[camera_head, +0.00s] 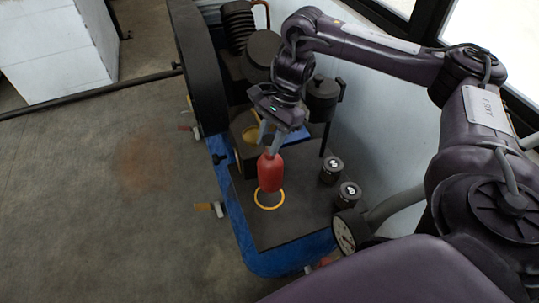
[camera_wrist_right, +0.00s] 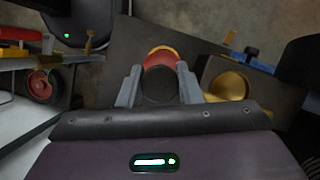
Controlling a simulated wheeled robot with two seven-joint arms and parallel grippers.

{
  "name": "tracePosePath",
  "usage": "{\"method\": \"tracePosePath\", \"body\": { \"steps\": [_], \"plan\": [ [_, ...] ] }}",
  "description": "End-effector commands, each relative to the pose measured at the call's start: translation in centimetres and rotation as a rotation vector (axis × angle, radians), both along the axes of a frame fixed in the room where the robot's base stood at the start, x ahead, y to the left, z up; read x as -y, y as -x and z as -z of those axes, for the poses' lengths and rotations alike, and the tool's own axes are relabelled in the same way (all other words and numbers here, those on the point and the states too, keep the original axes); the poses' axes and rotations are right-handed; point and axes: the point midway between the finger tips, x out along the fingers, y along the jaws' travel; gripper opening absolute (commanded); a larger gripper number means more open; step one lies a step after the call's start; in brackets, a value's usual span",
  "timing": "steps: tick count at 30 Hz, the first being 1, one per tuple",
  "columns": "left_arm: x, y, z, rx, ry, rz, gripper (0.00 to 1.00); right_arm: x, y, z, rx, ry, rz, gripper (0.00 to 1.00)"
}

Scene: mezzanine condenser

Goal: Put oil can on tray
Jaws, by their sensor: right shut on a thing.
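The red oil can (camera_head: 270,172) has a dark top and is upright or nearly so. My right gripper (camera_head: 270,139) is shut on its upper part, and the can hangs below the fingers. In the right wrist view the can (camera_wrist_right: 160,62) sits between the two grey fingers (camera_wrist_right: 159,88). A dark flat tray (camera_head: 287,232) with a yellow ring (camera_head: 269,206) lies below the can. The can's bottom overlaps the ring's far edge in the head view; I cannot tell whether it touches the tray. My left gripper is not in view.
Two dark numbered canisters (camera_head: 332,170) (camera_head: 347,195) stand right of the tray. A dark pot (camera_head: 323,97) and a box with a brass round part (camera_head: 252,134) stand behind. A blue frame (camera_head: 233,207) edges the tray. A gauge (camera_head: 343,235) is at front right.

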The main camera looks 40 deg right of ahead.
Motion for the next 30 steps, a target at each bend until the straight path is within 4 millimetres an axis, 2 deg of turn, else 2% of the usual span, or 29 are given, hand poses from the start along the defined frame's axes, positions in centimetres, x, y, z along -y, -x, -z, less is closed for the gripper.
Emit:
{"method": "tracePosePath", "body": {
  "steps": [1,3,10,18,24,25,30],
  "plan": [
    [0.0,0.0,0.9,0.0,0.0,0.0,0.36,0.0,0.0,1.4,0.001,-0.002,0.0,0.0],
    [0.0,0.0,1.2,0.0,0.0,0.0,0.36,-0.1,0.0,2.2,0.001,-0.003,0.001,0.0],
    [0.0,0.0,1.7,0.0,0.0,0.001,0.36,-0.1,-0.1,3.5,0.003,-0.002,-0.001,0.0],
    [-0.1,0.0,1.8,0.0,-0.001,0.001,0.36,0.0,0.0,6.6,0.002,-0.001,0.001,0.0],
    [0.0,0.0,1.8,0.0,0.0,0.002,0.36,0.0,-0.1,6.8,0.005,-0.002,0.0,0.0],
    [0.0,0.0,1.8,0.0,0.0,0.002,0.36,0.0,0.0,6.9,0.002,0.0,0.001,0.33],
    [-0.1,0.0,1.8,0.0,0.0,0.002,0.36,0.0,0.0,6.9,0.001,0.0,0.0,0.54]
  ]
}}
